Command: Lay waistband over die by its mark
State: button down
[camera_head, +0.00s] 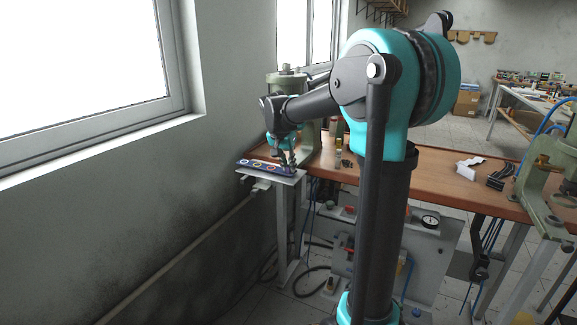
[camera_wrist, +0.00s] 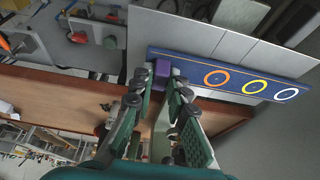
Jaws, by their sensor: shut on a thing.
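The waistband (camera_head: 258,167) looks like a dark blue strip with coloured rings, lying along a small grey shelf at the left. In the wrist view the strip (camera_wrist: 197,75) shows thin orange lines along its edges and orange, yellow and white rings. A purple block (camera_wrist: 161,70) is at its left end there. My gripper (camera_wrist: 160,80) is closed around this block; in the head view my gripper (camera_head: 287,160) is at the strip's right end. I cannot make out the die. I cannot tell whether the strip touches the shelf.
A green press (camera_head: 308,135) stands behind my gripper at the bench's left end. Another green press (camera_head: 550,185) stands at the right. Between them, the wooden bench (camera_head: 425,180) holds a white piece (camera_head: 469,168) and black parts (camera_head: 499,177). The wall and window are close on the left.

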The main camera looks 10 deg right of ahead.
jog(key=shift+f, duration=0.35)
jog(key=c, duration=1.4)
grip_release()
jog(key=shift+r, duration=0.1)
jog(key=v, duration=1.2)
jog(key=s+d+f+n+y, duration=0.1)
jog(key=s+d+f+n, duration=0.1)
jog(key=s+f, duration=0.7)
jog(key=s+d+f+n, duration=0.2)
jog(key=s+f, duration=0.7)
jog(key=f, duration=0.2)
jog(key=s+d+f+n+y, duration=0.1)
jog(key=s+d+f+n, duration=0.1)
jog(key=s+f, duration=0.6)
jog(key=shift+s+d+f+n+t+y, duration=0.2)
jog(key=shift+f+n, duration=0.1)
jog(key=shift+f, duration=0.25)
jog(key=shift+s+d+f+n+t+y, duration=0.1)
jog(key=shift+s+d+f+n, duration=0.15)
jog(key=shift+f, duration=0.3)
